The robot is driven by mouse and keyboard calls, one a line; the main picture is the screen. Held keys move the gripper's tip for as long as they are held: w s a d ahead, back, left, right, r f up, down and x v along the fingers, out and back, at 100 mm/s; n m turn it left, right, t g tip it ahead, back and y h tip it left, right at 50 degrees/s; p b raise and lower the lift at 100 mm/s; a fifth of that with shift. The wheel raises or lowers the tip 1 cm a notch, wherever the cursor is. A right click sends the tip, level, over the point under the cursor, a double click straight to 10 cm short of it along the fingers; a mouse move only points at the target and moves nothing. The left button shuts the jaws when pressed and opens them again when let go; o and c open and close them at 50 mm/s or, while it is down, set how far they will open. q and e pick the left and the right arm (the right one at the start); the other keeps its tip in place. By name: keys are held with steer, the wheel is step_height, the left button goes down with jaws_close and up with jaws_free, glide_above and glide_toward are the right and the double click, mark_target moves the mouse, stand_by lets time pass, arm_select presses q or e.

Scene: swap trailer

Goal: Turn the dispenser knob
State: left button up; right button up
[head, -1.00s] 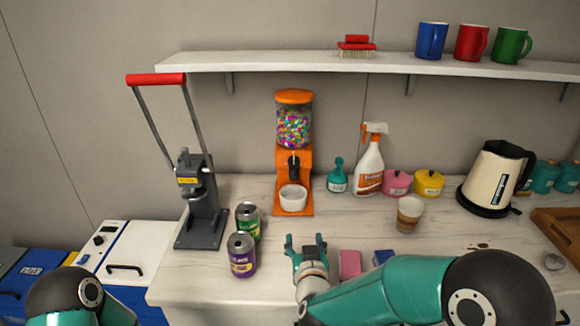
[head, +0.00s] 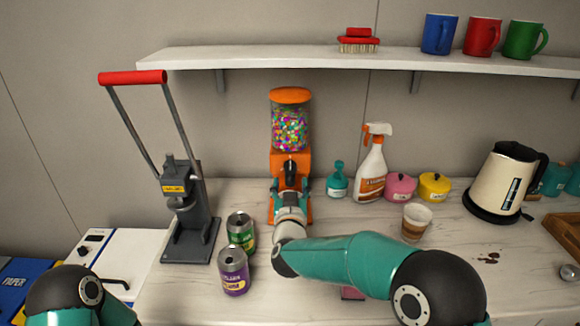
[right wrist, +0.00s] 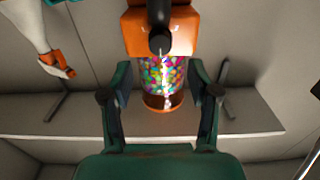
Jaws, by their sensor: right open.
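The orange candy dispenser (head: 291,96) stands upright on the counter against the wall, its clear globe full of colourful candies. Its black knob (head: 290,170) is on the front; it also shows at the top of the right wrist view (right wrist: 160,36), where the dispenser appears upside down. My right gripper (head: 290,190) is open and empty in front of the dispenser, just below the knob in the head view. In the right wrist view its two fingers (right wrist: 160,82) stand apart, with the globe seen between them. The white bowl at the dispenser's foot is hidden. My left gripper is out of view.
A green can (head: 241,232) and a purple can (head: 233,270) stand left of my right arm. A grey lever press (head: 187,205) is further left. A teal bottle (head: 337,183), spray bottle (head: 371,165) and paper cup (head: 416,221) stand to the right. A shelf (head: 330,63) runs above.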

mark_target(291, 171)
steer(key=shift+w+p, duration=0.95)
steer(key=shift+w, duration=2.65)
steer(key=c, duration=1.1)
steer(key=shift+f+m+b, duration=0.15)
steer(key=shift+m+b, duration=0.25)
steer(key=shift+b, duration=0.35)
steer(key=shift+c, duration=0.2)
steer(key=m+b, duration=0.2)
steer(key=b, duration=0.1)
steer(key=shift+m, duration=0.3)
steer(key=shift+m+b, duration=1.75)
steer(key=shift+m, duration=0.05)
steer(key=shift+d, duration=0.1)
